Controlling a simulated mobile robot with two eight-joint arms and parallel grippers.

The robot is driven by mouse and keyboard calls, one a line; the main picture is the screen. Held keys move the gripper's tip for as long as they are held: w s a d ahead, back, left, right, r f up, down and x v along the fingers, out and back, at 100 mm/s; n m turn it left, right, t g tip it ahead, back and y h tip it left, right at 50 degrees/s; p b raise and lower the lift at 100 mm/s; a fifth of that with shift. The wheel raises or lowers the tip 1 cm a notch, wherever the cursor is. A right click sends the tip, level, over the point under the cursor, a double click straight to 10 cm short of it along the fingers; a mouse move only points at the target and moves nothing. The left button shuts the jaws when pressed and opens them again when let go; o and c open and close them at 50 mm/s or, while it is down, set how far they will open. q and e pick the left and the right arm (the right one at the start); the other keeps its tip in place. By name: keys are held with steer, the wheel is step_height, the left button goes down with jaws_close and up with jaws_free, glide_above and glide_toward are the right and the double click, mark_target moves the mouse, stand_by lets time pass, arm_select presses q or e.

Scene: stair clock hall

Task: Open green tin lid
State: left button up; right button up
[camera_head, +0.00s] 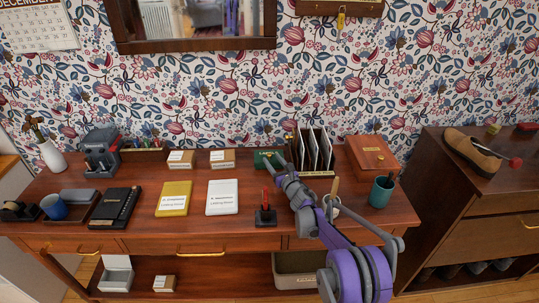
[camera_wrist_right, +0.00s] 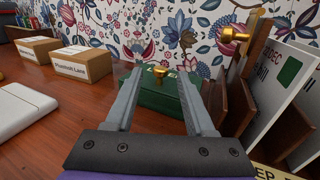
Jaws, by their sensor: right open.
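The green tin (camera_head: 264,157) stands at the back of the desk, left of the letter rack. In the right wrist view the green tin (camera_wrist_right: 155,98) has a lid with a small brass knob (camera_wrist_right: 161,71) on top, and the lid sits on the tin. My right gripper (camera_head: 274,161) reaches in from the front right and hides part of the tin in the head view. In the right wrist view its two fingers are apart with nothing between them held, and the tin and knob appear in the gap. My left gripper is not in view.
The letter rack (camera_head: 315,151) stands close on the right of the tin, with envelopes upright in it. Two small labelled boxes (camera_head: 221,158) (camera_head: 181,159) stand to the left.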

mark_target(270, 156)
steer(key=shift+x, duration=2.1)
jaws_close()
